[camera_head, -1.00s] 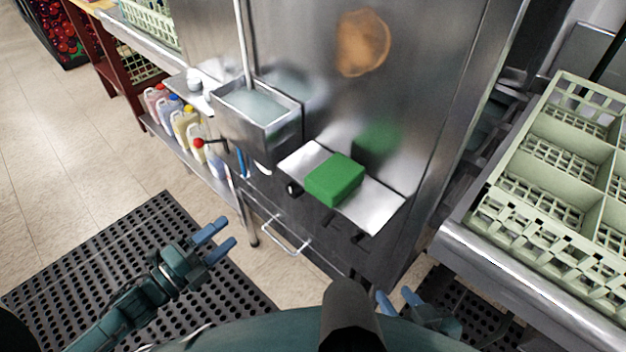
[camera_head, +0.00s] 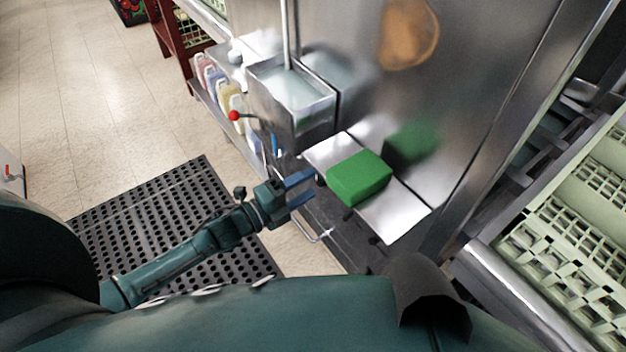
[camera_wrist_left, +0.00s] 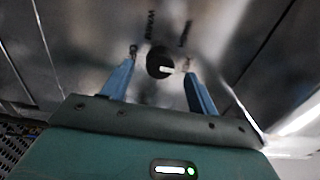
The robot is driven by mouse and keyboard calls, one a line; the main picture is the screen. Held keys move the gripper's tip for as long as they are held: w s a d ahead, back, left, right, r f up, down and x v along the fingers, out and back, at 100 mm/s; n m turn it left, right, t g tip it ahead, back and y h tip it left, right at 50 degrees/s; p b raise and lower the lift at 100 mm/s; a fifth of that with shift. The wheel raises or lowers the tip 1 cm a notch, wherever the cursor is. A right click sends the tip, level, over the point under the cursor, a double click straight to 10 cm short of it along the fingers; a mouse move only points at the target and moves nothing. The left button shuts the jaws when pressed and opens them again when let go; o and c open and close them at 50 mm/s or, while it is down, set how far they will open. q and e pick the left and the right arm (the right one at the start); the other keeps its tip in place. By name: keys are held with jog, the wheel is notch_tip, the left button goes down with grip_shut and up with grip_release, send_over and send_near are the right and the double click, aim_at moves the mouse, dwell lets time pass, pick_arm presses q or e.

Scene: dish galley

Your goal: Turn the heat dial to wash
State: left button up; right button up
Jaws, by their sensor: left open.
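The heat dial is a round black knob with a white pointer (camera_wrist_left: 160,62) on the steel front, seen in the left wrist view. Its pointer is turned toward the right of that picture. Two small dark labels sit above it, too blurred to read surely. My left gripper (camera_head: 313,184) is open, with its blue fingers on either side of the knob in the wrist view; I cannot tell whether they touch it. In the head view the fingertips are at the left edge under the steel shelf, where the knob shows only as a dark bit. My right gripper is not in view.
A green block (camera_head: 359,178) lies on the steel shelf (camera_head: 405,215) just above the fingers. A steel basin (camera_head: 292,98) and a red-knobbed lever (camera_head: 234,115) are to the left. A bar handle (camera_head: 312,236) is below. A pale green rack (camera_head: 580,225) stands at right.

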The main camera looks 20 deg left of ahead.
pick_arm(q)
jog(key=shift+x, duration=1.3)
jog(key=shift+c, duration=0.3)
jog(key=c, duration=0.9)
